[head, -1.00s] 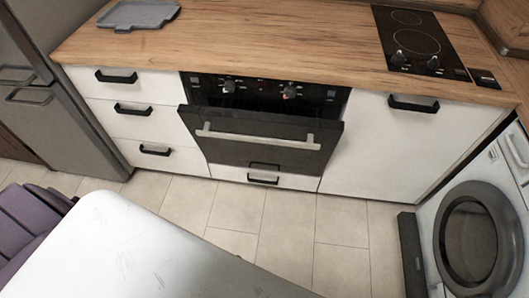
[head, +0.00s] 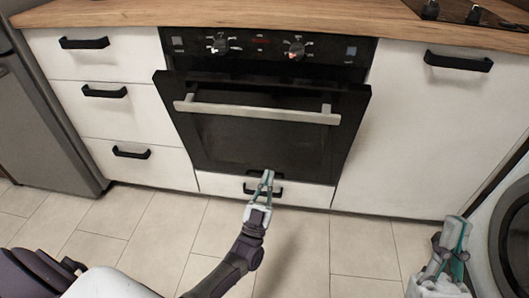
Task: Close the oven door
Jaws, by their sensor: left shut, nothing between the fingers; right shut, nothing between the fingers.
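The black oven door (head: 262,142) is ajar, tilted outward at its top, with a dark gap below the control panel (head: 262,46). Its silver bar handle (head: 257,109) runs across the upper part of the door. My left gripper (head: 267,175) is shut and empty. In the picture it is at the door's lower edge, in front of the small white drawer below; whether it touches anything I cannot tell. My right gripper (head: 459,222) is shut and empty at the lower right, in front of the white cabinet and beside the washing machine.
White drawers (head: 120,107) stand left of the oven, a white cabinet (head: 430,130) right of it. A washing machine (head: 492,235) is at the right edge. Tiled floor (head: 150,225) lies clear before the oven.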

